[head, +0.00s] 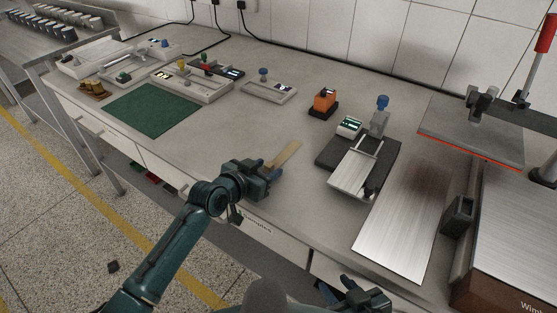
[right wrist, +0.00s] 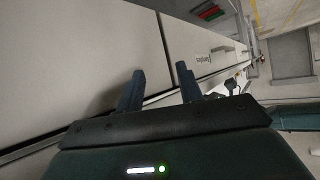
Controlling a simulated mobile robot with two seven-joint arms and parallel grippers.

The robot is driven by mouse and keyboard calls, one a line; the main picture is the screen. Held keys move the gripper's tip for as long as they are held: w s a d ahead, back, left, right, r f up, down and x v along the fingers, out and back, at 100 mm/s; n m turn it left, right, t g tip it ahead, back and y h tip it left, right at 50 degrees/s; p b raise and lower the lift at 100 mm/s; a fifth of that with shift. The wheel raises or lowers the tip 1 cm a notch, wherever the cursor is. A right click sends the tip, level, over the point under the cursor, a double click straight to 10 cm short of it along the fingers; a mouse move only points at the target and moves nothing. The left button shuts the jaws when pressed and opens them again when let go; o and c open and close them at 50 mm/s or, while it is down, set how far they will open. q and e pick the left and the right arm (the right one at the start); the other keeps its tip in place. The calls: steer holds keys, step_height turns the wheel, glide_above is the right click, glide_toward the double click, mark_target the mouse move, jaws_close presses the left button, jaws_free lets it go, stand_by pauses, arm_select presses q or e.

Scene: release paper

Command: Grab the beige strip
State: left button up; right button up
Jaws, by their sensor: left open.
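The beige strip (head: 286,154) is thin and narrow and lies at a slant on the grey bench, near its front edge. My left gripper (head: 263,173) is at the near end of the strip, with its fingers pointing along it. It is open; I cannot tell whether the strip's end is between the fingers, as the gripper hides that part. My right gripper (head: 352,287) is low in the head view, by the front edge of the bench and far from the strip. In the right wrist view, its two fingers (right wrist: 160,88) are apart with nothing between them.
A green mat (head: 153,110) lies left of the strip. An orange device (head: 324,101), a black-based instrument with a metal plate (head: 355,176) and a long metal sheet (head: 408,220) are to the right. The bench around the strip is clear.

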arm_select(q)
steer(key=shift+c, duration=0.2)
steer(key=c, duration=0.9)
